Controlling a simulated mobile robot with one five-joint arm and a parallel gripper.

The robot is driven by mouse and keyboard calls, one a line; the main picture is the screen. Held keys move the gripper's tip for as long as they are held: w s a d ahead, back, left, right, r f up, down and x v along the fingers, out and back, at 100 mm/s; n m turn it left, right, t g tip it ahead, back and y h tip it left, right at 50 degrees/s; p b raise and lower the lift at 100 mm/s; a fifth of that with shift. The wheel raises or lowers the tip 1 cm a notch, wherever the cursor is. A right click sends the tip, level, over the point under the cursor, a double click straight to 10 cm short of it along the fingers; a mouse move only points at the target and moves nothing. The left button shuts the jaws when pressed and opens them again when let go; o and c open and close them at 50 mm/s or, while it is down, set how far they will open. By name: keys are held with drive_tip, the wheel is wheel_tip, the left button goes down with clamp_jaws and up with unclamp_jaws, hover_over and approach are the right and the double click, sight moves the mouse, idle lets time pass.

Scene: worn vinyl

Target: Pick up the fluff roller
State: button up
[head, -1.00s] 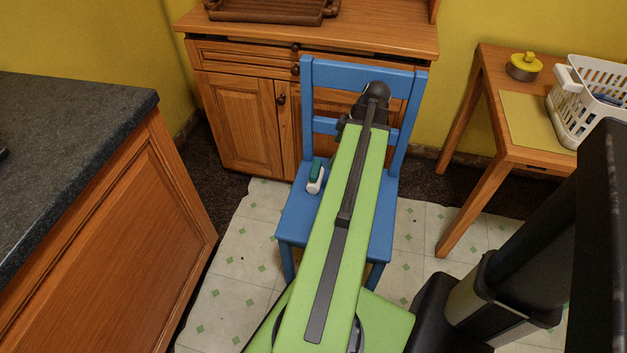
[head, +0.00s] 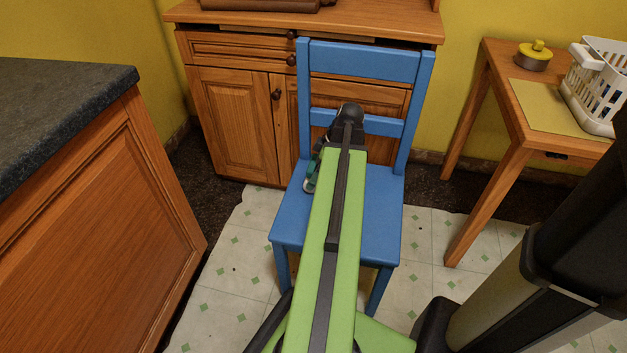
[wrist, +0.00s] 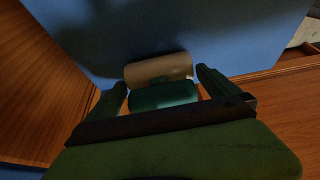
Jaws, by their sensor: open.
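The fluff roller lies on the seat of the blue chair (head: 378,215). In the head view only a slice of the fluff roller (head: 309,182), teal with a pale end, shows left of my green arm. In the wrist view the fluff roller (wrist: 158,71) shows a cream roll and a dark teal part nearer the camera. My gripper (wrist: 161,84) is open, with one finger on each side of the roller and visible gaps beside it. I cannot tell its height above the seat. In the head view my arm hides most of the gripper.
The chair's backrest (head: 365,62) rises behind my arm, in front of a wooden cabinet (head: 235,125). A dark counter (head: 60,110) stands at left. At right a wooden table (head: 500,125) holds a yellow-lidded pot (head: 535,57) and a white basket (head: 597,90). Patterned floor is clear around the chair.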

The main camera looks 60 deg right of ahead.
drive_tip(key=b+x, duration=0.1)
drive_tip(key=x, duration=0.1)
drive_tip(key=shift+w+f, duration=0.1)
drive_tip(key=shift+f, duration=0.3)
drive_tip(key=shift+r, duration=0.2)
drive_tip(key=c, duration=1.1)
drive_tip(key=shift+c, duration=0.2)
drive_tip(key=shift+r, duration=0.1)
